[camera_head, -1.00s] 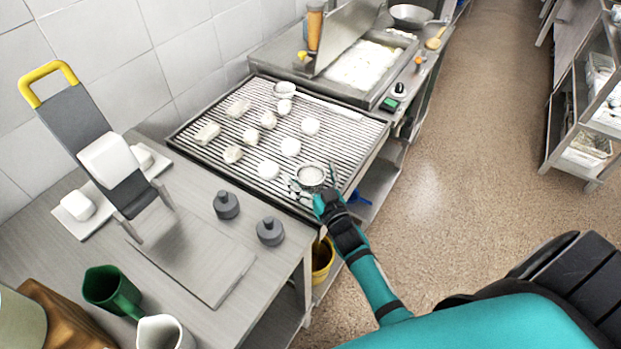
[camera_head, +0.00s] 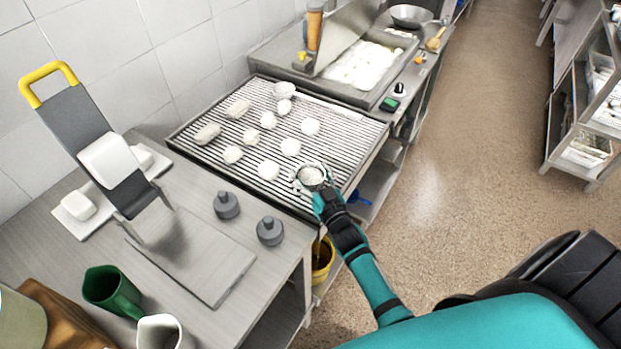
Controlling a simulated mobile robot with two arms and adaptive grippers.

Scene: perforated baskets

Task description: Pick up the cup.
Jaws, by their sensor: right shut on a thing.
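A small pale cup (camera_head: 312,174) with a round open mouth is at the front right edge of the ribbed grill (camera_head: 230,176). My right gripper (camera_head: 314,182) is at the cup, with its fingers closed around it. The cup looks upright; whether it touches the grill cannot be told. A second small round cup-like piece (camera_head: 284,90) is at the back of the grill. My left gripper is not in view.
Several white lumps (camera_head: 269,170) lie on the grill. Two grey knobbed weights (camera_head: 270,231) stand on the left counter, with a green jug (camera_head: 111,291) and a white jug (camera_head: 164,332) in front.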

